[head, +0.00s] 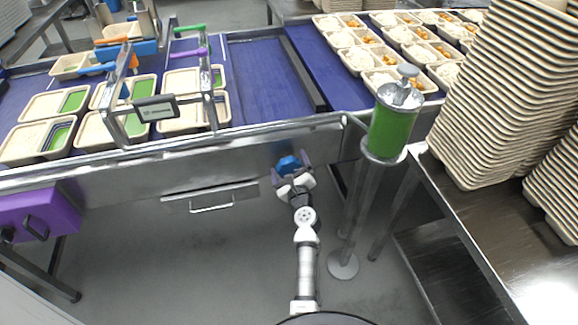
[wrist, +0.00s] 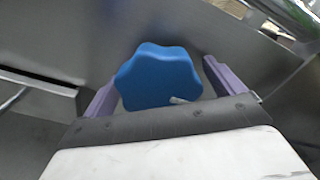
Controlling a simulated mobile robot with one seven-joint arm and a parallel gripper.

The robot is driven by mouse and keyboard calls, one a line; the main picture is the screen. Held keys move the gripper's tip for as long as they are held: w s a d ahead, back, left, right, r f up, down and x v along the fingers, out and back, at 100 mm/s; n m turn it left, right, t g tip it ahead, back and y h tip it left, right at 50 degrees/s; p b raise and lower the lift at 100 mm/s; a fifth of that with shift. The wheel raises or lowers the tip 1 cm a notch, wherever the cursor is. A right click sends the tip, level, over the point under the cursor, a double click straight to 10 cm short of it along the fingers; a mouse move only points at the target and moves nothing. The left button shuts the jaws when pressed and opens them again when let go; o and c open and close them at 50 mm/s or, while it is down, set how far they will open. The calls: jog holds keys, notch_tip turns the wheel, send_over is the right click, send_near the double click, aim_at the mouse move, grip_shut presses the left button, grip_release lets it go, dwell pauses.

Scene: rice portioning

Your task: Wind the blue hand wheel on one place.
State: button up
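The blue hand wheel (head: 288,165) sits on the front face of the steel conveyor frame, below its top edge. It is lobed and carries a small pale mark, seen in the wrist view (wrist: 158,78). My gripper (head: 291,172) is right in front of the wheel. In the wrist view its two purple fingers (wrist: 158,84) stand apart, one on each side of the wheel. A gap shows between the right finger and the wheel; the left finger is very close to the rim, and I cannot tell whether it touches.
A drawer with a handle (head: 212,208) is left of the wheel. A green cylinder (head: 391,125) on a post stands to the right. Stacked empty trays (head: 500,95) stand on the right table.

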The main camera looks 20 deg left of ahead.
jog(key=shift+s, duration=0.1)
jog(key=b+v, duration=0.2)
jog(key=v, duration=1.1)
jog(key=shift+s+d+b, duration=0.25)
jog(key=shift+b, duration=0.1)
